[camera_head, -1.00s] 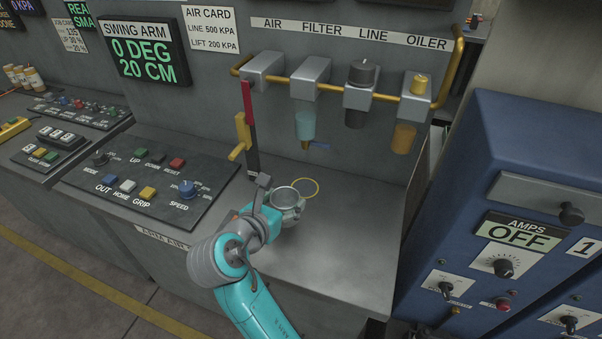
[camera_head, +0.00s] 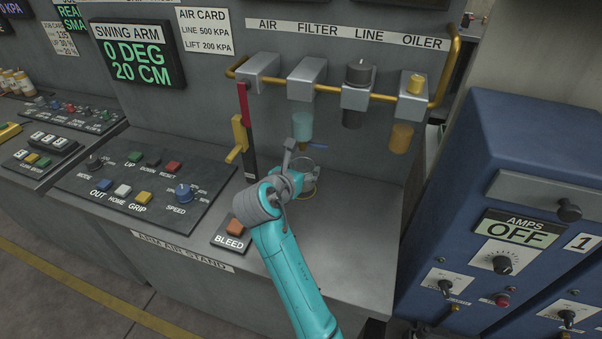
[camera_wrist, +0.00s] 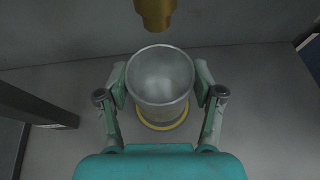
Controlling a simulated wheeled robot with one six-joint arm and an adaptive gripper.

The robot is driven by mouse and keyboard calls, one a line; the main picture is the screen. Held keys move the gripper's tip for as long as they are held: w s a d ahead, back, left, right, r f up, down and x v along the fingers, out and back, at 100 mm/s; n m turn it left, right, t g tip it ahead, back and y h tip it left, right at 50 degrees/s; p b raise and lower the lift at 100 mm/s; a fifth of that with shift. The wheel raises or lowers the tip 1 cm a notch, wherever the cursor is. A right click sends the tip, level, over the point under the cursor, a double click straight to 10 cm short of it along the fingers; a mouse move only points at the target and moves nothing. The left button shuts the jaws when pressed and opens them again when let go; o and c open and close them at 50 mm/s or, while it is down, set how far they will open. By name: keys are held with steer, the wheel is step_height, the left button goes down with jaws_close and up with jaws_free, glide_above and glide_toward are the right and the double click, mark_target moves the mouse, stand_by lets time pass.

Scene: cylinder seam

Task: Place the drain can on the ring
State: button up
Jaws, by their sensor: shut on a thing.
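The drain can (camera_wrist: 160,80) is a grey, open-topped metal cup. My gripper (camera_wrist: 160,88) is shut on it, one finger on each side, and the can looks upright and empty. The yellow ring (camera_wrist: 163,124) lies on the bench, showing below the can's near side in the wrist view. The can's base covers the rest of it. I cannot tell whether the can touches the bench. In the head view the can (camera_head: 308,169) and ring (camera_head: 308,194) are partly hidden by my gripper (camera_head: 300,175).
A brass drain fitting (camera_wrist: 154,12) hangs just beyond the can. A dark post with a yellow handle (camera_head: 238,136) stands left. A BLEED button (camera_head: 236,226) is front left. The bench (camera_head: 360,225) is clear at right.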

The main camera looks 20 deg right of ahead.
steer(key=shift+f, duration=0.75)
steer(key=shift+f, duration=0.2)
steer(key=o, duration=1.3)
steer(key=shift+r, duration=0.2)
steer(key=v, duration=1.2)
steer(key=shift+f, duration=0.1)
